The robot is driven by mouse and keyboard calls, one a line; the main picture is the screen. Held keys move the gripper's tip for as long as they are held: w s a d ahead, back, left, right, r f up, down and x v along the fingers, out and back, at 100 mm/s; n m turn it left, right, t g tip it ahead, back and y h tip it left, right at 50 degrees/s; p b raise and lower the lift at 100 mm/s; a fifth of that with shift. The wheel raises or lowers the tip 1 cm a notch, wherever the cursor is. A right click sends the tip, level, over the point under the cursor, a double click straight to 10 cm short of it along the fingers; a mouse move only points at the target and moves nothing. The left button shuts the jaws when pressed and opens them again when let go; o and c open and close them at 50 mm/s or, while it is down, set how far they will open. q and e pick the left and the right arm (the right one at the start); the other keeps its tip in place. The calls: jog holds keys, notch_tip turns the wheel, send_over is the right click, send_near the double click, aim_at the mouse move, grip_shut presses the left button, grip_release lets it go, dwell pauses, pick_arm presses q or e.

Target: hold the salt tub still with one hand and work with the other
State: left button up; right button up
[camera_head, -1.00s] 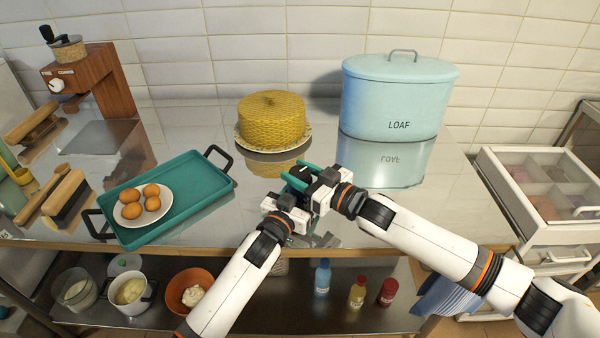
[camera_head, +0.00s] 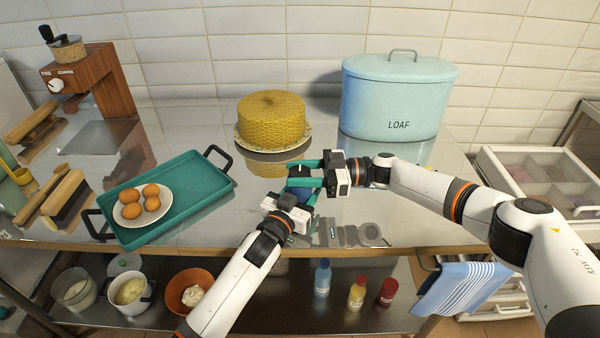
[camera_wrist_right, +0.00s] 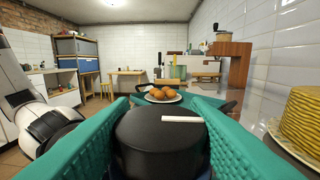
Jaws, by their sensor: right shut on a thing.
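The salt tub (camera_head: 299,174) stands near the front middle of the steel table, with a dark round lid and a blue body, mostly covered by my grippers. In the right wrist view its black lid (camera_wrist_right: 160,142) fills the space between the teal fingers, with a white mark on top and a little blue below. My right gripper (camera_head: 305,172) reaches in from the right and is shut on the lid. My left gripper (camera_head: 301,191) comes from the front, lower at the tub's body; its fingers are partly hidden, so I cannot tell whether they grip it.
A yellow cake (camera_head: 271,120) on a plate stands behind the tub, and a blue LOAF bin (camera_head: 395,105) behind right. A teal tray (camera_head: 195,190) with a plate of eggs (camera_head: 152,196) lies left. Bottles and bowls stand on the shelf below. The tabletop's front right is clear.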

pick_arm(q)
jog(key=shift+s+d, duration=0.1)
pick_arm(e)
jog(key=shift+w+r+n+g, duration=0.1)
jog(key=shift+n+g, duration=0.2)
jog(key=shift+g, duration=0.2)
jog(key=o, duration=1)
jog(key=shift+d, duration=0.1)
jog(key=d, duration=1.2)
jog(key=shift+w, duration=0.45)
jog(key=shift+a, duration=0.1)
pick_arm(q)
jog(key=o, duration=1.1)
